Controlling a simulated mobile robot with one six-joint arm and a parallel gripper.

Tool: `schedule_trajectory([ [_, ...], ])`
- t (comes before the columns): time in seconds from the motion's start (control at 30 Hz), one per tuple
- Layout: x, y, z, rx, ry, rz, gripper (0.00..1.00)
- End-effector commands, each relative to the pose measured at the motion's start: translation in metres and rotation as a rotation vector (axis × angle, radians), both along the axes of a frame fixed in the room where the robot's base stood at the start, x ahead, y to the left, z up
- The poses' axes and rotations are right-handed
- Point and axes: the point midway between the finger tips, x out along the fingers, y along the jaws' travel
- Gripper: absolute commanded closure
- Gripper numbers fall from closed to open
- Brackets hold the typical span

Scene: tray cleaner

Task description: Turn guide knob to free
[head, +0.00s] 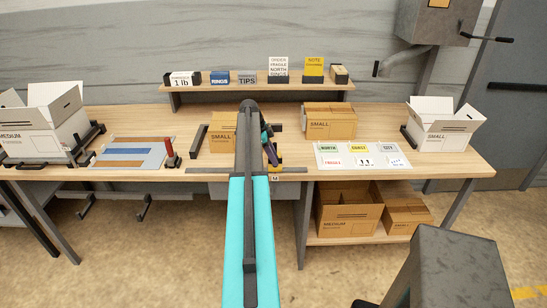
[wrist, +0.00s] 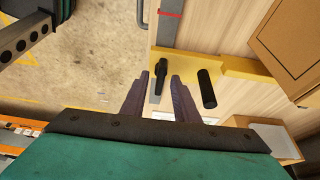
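My gripper (wrist: 160,76) points at a yellow guide piece (wrist: 225,67) on the bench edge. Its two dark purple fingers are apart. A black lever-shaped knob (wrist: 160,64) on the yellow piece shows between the fingertips in the wrist view; I cannot tell whether they touch it. A black round post or handle (wrist: 207,88) stands to the right of the fingers. In the head view my gripper (head: 269,148) is partly hidden by my arm, just above the yellow guide piece (head: 275,168) at the bench's front edge.
A small carton (head: 222,132) stands behind my arm, with a dark rail (head: 199,141) to its left. A red-handled tool (head: 171,155) stands to the left by a striped mat (head: 130,153).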

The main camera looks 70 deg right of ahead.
Motion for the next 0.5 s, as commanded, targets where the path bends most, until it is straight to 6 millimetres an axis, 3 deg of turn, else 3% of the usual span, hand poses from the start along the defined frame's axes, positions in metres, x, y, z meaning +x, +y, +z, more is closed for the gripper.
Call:
schedule_trajectory([
  [0.03,0.0,0.0,0.0001,0.0,0.0,0.0,0.8],
  [0.17,0.0,0.0001,0.0002,0.0,0.0,0.0,1.0],
  [0.5,-0.0002,0.0007,-0.0006,0.001,0.0,0.017,1.0],
])
